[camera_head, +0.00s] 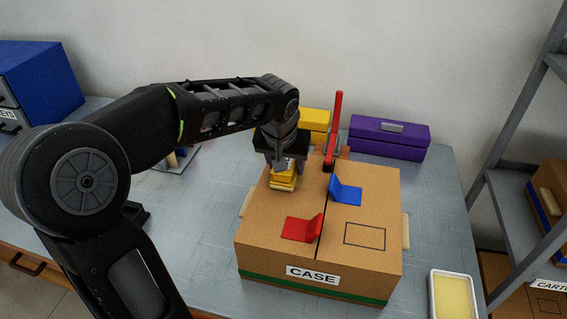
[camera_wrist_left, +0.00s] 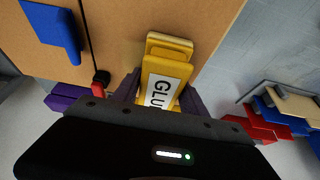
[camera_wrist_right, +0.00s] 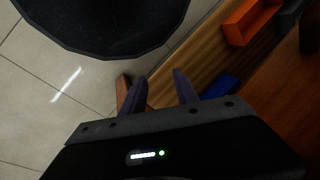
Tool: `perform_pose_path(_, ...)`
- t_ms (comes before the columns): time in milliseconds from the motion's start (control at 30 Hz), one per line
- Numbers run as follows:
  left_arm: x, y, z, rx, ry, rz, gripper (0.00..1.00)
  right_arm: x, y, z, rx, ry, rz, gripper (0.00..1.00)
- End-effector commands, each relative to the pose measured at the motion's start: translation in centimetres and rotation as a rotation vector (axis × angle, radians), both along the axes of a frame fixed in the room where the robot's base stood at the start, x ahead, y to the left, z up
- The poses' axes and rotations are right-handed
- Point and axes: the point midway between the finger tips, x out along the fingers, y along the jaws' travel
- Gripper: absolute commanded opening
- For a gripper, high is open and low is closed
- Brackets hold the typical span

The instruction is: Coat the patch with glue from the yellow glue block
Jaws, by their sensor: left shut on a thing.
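The yellow glue block (camera_head: 284,176) is in my left gripper (camera_head: 285,168), low over the left top panel of the cardboard case (camera_head: 262,207). The block, with its white GLUE label, also shows between the fingers in the left wrist view (camera_wrist_left: 164,80). Left gripper is shut on it. Its underside is hidden, so I cannot tell whether it touches the panel. A black rectangle outline (camera_head: 365,236) is drawn on the right top panel; I cannot tell whether this is the patch. My right gripper (camera_wrist_right: 160,84) has its fingers apart and empty, away from the case.
A red piece (camera_head: 298,229) and a blue piece (camera_head: 346,191) stand on the case. A red upright lever (camera_head: 335,130) and purple box (camera_head: 390,137) are behind. A white tray with a pale yellow fill (camera_head: 453,297) lies at right. Bare table (camera_head: 440,215) is right of the case.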

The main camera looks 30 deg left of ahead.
Motion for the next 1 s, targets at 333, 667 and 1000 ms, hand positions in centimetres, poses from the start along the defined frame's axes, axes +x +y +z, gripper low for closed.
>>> perform_pose_path(333,0.5,-1.4,-0.2,0.0,-0.002,-0.004,0.0,0.0,0.0,-0.6,0.0,0.0,0.0,0.36)
perform_pose_path(667,1.1,-3.2,-0.2,0.0,-0.001,-0.001,0.0,0.0,0.0,-1.1,0.0,0.0,0.0,0.36)
perform_pose_path(1000,1.2,-3.4,-0.2,-0.001,0.0,-0.001,0.0,0.0,0.0,-1.1,0.0,0.0,0.0,0.36)
